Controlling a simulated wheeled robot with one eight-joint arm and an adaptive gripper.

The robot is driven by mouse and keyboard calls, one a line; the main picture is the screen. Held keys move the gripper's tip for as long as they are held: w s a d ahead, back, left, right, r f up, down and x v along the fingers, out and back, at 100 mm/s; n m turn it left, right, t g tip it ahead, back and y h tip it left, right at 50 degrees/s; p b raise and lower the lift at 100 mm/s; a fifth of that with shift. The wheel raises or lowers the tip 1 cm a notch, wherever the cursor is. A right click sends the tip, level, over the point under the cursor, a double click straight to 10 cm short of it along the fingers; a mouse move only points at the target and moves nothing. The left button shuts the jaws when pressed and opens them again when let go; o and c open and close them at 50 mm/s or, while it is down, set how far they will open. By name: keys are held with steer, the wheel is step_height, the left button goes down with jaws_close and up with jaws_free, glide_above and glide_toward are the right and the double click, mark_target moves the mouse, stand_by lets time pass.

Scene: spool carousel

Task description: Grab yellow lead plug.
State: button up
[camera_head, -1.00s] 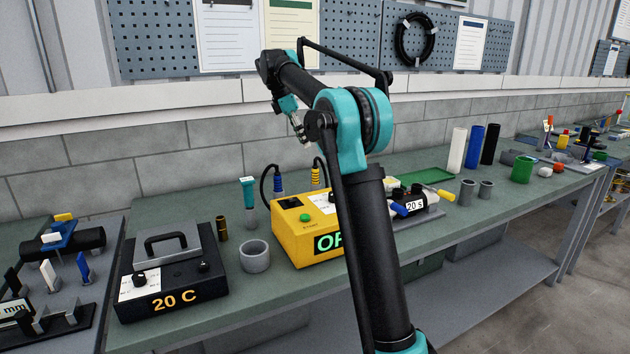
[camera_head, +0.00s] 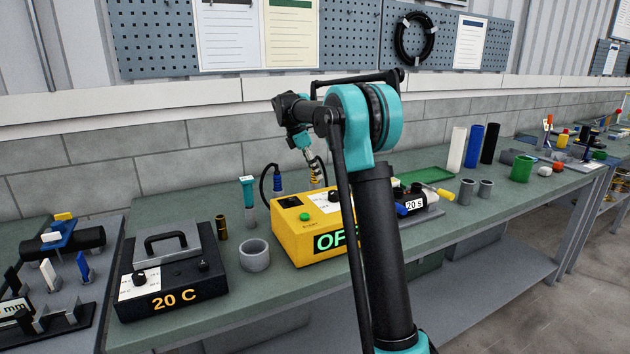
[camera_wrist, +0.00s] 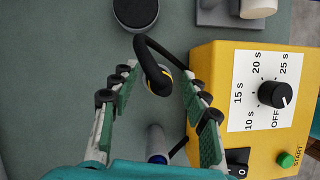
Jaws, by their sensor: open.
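The yellow lead plug (camera_head: 315,179) stands upright behind the yellow box, with a black cable looping from its top. In the wrist view the plug (camera_wrist: 158,85) shows from above, mostly covered by its cable (camera_wrist: 152,55). My gripper (camera_head: 312,160) is just above the plug, pointing down. In the wrist view my gripper (camera_wrist: 158,76) is open, with one finger left and one right of the plug and cable, and gaps on both sides. How deep the fingertips sit relative to the plug is hard to tell.
The blue lead plug (camera_head: 277,182) stands close by and shows between the fingers' bases in the wrist view (camera_wrist: 157,152). The yellow timer box (camera_head: 290,235) is right beside the right finger in the wrist view. A dark cylinder (camera_wrist: 136,10) is beyond the fingertips.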

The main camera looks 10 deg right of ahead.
steer(key=shift+f, duration=0.1)
steer(key=shift+c, duration=0.2)
jaws_close()
step_height(320, 180, up, 20)
stand_by(0.8)
